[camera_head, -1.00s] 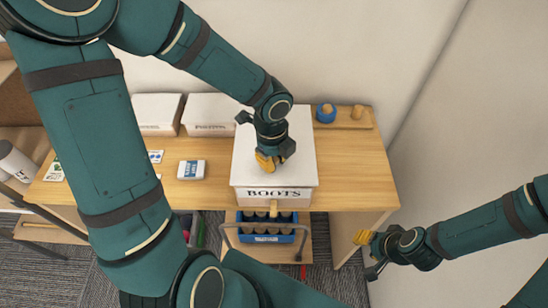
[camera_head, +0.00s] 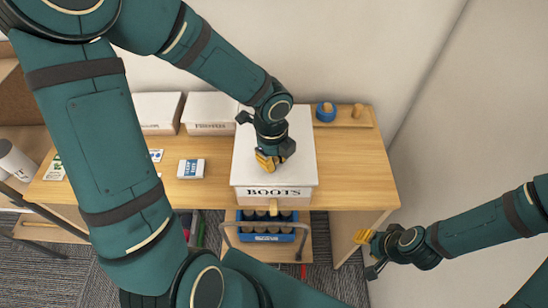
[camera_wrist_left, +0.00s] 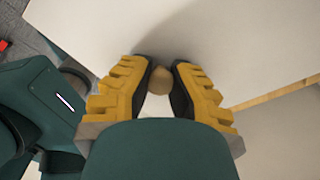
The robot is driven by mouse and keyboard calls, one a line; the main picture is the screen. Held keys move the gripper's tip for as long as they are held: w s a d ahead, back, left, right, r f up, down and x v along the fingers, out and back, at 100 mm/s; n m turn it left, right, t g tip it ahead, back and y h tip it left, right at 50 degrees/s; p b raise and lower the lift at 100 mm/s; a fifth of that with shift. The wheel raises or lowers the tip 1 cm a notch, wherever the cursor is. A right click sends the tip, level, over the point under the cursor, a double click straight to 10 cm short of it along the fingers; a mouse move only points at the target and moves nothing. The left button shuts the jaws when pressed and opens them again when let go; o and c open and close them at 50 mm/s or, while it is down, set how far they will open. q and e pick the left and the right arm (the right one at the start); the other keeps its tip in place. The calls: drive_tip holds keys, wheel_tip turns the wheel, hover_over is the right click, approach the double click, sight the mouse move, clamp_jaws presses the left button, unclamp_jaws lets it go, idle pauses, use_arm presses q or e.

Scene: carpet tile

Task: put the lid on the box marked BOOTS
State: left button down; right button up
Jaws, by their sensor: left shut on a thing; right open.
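The white box marked BOOTS (camera_head: 276,194) stands on the wooden table. Its white lid (camera_head: 297,143) lies over the top and appears to sit flush, with the label showing on the front below its edge. My left gripper (camera_head: 266,160) is above the lid with its yellow fingers pointing down. In the left wrist view the fingers are shut on a round light-brown knob (camera_wrist_left: 160,81) in the middle of the white lid (camera_wrist_left: 215,45). My right gripper (camera_head: 366,254) is open and empty, to the right of the table and below its top.
Two more white boxes, one left (camera_head: 158,112) and one right (camera_head: 209,112), stand along the wall. A small card box (camera_head: 191,169) lies left of the BOOTS box. A wooden tray (camera_head: 342,121) holds a blue roll (camera_head: 326,112). A blue crate (camera_head: 266,234) stands below.

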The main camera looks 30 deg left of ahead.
use_arm(q)
drive_tip(key=shift+f+b, duration=0.3)
drive_tip(key=shift+f, duration=0.25)
idle(0.9)
drive_tip(key=c, duration=1)
unclamp_jaws()
wheel_tip(320, 180, up, 12)
drive_tip(key=shift+a, duration=0.3)
